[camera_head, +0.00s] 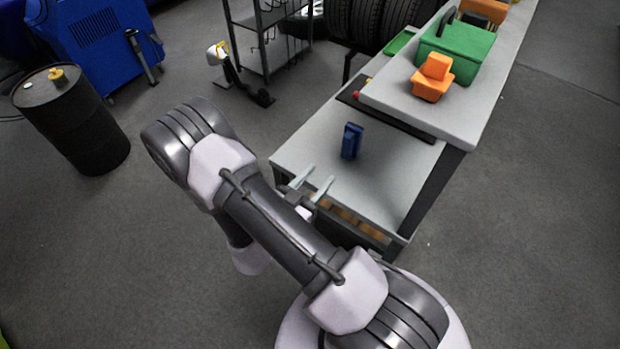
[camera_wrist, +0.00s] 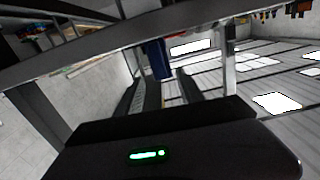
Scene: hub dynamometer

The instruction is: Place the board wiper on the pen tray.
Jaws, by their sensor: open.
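A blue upright block, which looks like the board wiper (camera_head: 351,141), stands on the lower grey bench top. My gripper (camera_head: 317,177) is open and empty at the near side of the bench, short of the block and apart from it. In the wrist view the blue block (camera_wrist: 158,58) shows ahead, between the two spread fingers (camera_wrist: 166,74). A dark flat strip, possibly the pen tray (camera_head: 424,131), lies at the back of the lower top, partly hidden by the raised shelf. I cannot tell for sure that it is the tray.
The raised grey shelf (camera_head: 465,95) overhangs the back and holds an orange piece (camera_head: 433,78) and a green box (camera_head: 459,47). Small red and yellow items lie by the dark strip. The lower bench top (camera_head: 385,185) is clear around the block. A black drum (camera_head: 72,125) stands far left.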

